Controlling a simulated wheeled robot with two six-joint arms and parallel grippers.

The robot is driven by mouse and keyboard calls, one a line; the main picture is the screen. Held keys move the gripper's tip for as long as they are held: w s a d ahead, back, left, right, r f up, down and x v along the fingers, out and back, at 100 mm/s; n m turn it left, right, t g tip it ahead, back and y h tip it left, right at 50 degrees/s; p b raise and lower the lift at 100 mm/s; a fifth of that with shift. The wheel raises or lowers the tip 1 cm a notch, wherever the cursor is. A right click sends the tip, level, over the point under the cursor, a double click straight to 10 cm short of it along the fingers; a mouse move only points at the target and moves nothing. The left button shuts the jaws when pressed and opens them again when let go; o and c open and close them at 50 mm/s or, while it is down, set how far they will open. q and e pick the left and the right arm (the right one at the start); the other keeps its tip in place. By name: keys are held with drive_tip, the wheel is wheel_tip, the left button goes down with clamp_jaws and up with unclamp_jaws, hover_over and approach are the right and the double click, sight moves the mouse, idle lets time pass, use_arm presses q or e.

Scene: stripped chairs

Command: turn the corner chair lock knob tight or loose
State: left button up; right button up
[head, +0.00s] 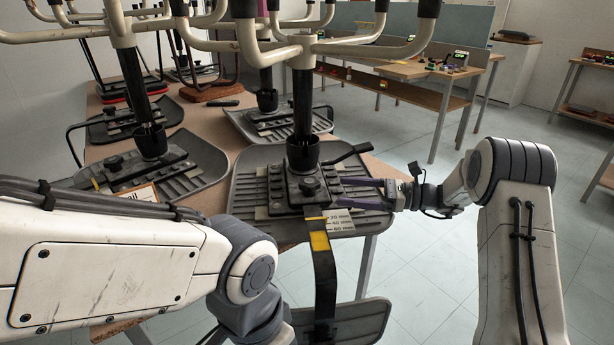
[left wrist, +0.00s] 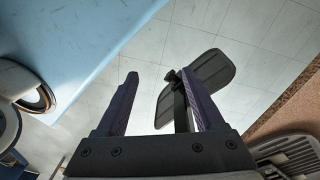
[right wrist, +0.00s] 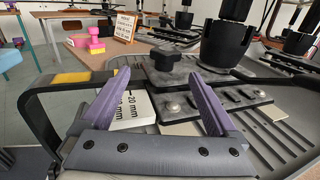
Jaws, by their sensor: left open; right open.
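The nearest upturned chair lies on the table corner, its ribbed grey seat pan (head: 250,195) down and its base up. Its dark lock knob (head: 309,186) sits on the mechanism plate; it also shows in the right wrist view (right wrist: 166,57). My right gripper (head: 343,191) is open beside the plate, fingers pointing left. In the right wrist view it (right wrist: 160,76) is open and empty, with the knob beyond the fingertips, apart from them. My left gripper (left wrist: 160,73) is open, over the floor; its fingers are out of the head view.
A black backrest bar (head: 324,270) with a yellow mark hangs off the table edge to a backrest pad (head: 350,322). A lever (head: 346,156) sticks out right of the column. Other upturned chairs (head: 135,165) crowd the table. The floor (head: 420,270) at right is clear.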

sight(309, 185)
drive_tip(key=shift+w+d+f, duration=0.1)
drive_tip(key=shift+w+d, duration=0.05)
drive_tip(key=shift+w, duration=0.25)
drive_tip(key=a, duration=0.3)
drive_tip(key=w+a, duration=0.1)
drive_tip(key=a, duration=0.3)
drive_tip(key=w+a, duration=0.1)
drive_tip(key=a, duration=0.2)
drive_tip(key=shift+a, duration=0.2)
drive_tip(key=shift+c, duration=0.3)
drive_tip(key=c, duration=1.3)
